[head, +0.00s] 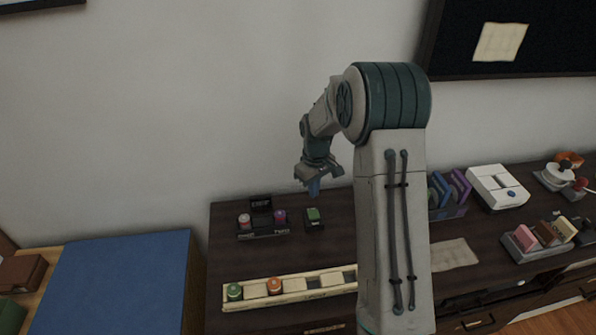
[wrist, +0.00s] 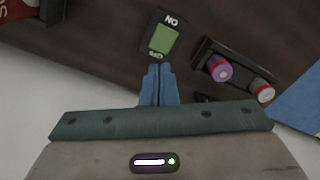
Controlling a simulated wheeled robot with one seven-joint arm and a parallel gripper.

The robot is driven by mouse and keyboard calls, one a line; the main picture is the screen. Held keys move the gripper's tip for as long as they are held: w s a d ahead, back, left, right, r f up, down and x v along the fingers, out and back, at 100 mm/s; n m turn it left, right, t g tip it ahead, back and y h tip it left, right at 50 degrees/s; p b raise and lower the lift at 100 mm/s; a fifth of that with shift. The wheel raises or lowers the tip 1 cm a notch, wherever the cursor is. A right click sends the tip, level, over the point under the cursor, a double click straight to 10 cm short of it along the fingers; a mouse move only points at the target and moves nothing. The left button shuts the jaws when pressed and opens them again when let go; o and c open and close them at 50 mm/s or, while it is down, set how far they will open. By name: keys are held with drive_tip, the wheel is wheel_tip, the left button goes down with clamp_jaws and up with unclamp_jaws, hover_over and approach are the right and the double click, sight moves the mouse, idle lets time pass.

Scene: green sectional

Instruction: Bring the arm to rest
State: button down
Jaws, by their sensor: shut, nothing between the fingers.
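My arm is raised over the dark cabinet top, and its bent end hangs downward. My gripper (head: 314,187) is shut and empty, above the cabinet near a small black box with a green face. In the wrist view my gripper (wrist: 158,72) shows its two blue fingers pressed together. The black box (head: 314,218) lies just beyond the fingertips, and its green face and "ON" label (wrist: 163,38) show in the wrist view. I cannot tell the exact height of the fingers above it.
A long cream tray (head: 318,294) with green and orange pieces lies in front. A blue-topped block (head: 115,285) is at left. File racks, a white device (head: 497,187) and blocks are at right.

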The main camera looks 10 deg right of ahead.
drive_tip(key=shift+r, duration=0.1)
drive_tip(key=s+r+m+t, duration=0.2)
drive_tip(key=s+r+m, duration=0.2)
drive_tip(key=s+r, duration=1.4)
drive_tip(key=s+a+f+m+t, duration=0.1)
drive_tip(key=s+m, duration=0.1)
drive_tip(key=s, duration=0.9)
drive_tip(key=shift+f, duration=0.3)
